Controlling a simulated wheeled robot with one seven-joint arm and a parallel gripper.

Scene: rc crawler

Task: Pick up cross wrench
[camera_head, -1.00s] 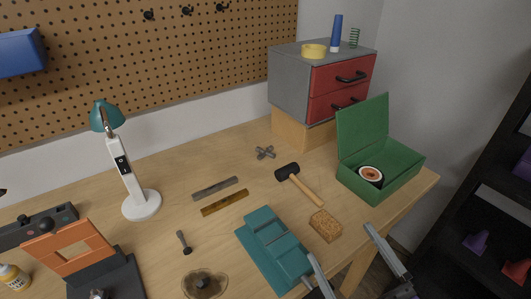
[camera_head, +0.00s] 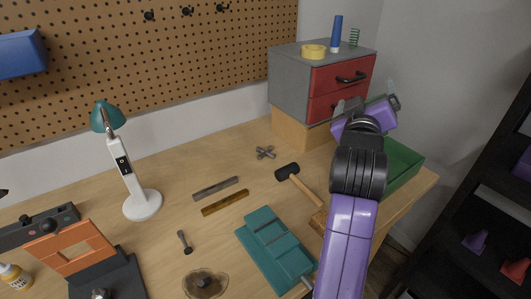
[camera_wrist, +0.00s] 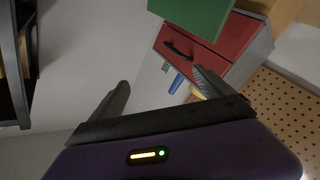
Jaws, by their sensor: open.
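The cross wrench (camera_head: 265,152) is a small grey X-shaped piece lying on the wooden table, left of the mallet and in front of the drawer cabinet. My gripper (camera_wrist: 163,85) is open and empty, with its two dark fingers spread apart in the wrist view. In the head view my gripper (camera_head: 348,107) is raised in front of the red drawers, to the right of the cross wrench and well apart from it. The cross wrench does not show in the wrist view.
A black mallet (camera_head: 287,172) lies close to the wrench. The grey cabinet with red drawers (camera_head: 290,85) stands behind. My arm partly covers the green box (camera_head: 404,164). A teal vise (camera_head: 270,245) and a lamp (camera_head: 143,204) stand nearby. The table left of the wrench is clear.

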